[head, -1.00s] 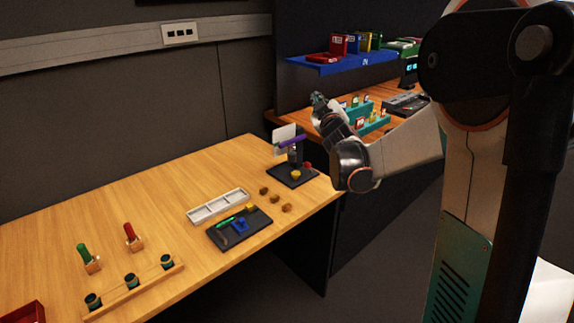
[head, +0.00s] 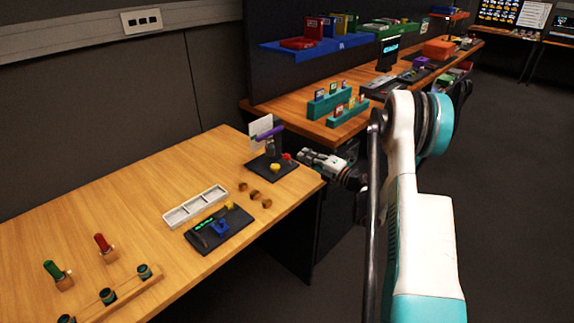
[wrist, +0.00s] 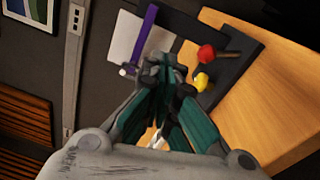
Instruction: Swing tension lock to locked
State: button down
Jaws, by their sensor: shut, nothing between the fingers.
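A black panel (head: 262,170) lies at the table's far right corner. On it are a dark upright post with a purple bar (head: 270,131), a yellow knob (head: 275,168) and a red knob (head: 287,156). The wrist view shows the purple bar (wrist: 145,33), the red knob (wrist: 206,53) on a dark rod, and the yellow knob (wrist: 202,81). I cannot tell which part is the tension lock. My gripper (head: 304,154) is beside the panel's right side, its fingers pointing toward it. It is shut and empty; its fingers (wrist: 163,68) hide part of the panel in the wrist view.
A white card (head: 261,128) stands behind the post. Several brown knobs (head: 254,194), a white tray (head: 195,207) and another dark panel (head: 220,228) with blue and green parts lie nearer on the table. A second bench (head: 290,117) with teal racks stands behind my arm.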

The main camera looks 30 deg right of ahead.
aim_at(289, 160)
jog(key=f, duration=0.2)
jog(key=s+f+n+g, duration=0.1)
jog(key=f, duration=0.2)
jog(key=s+f+n+y, duration=0.1)
jog(key=f, duration=0.1)
jog(key=shift+s+d+f+g, duration=0.15)
jog(key=shift+s+g, duration=0.05)
jog(key=shift+g, duration=0.1)
jog(key=shift+w, duration=0.1)
jog(key=b+x, duration=0.2)
jog(key=x, duration=0.7)
jog(key=shift+b, duration=0.4)
jog(key=shift+w+a, duration=0.25)
jog(key=shift+w, duration=0.1)
jog(key=shift+w, duration=0.1)
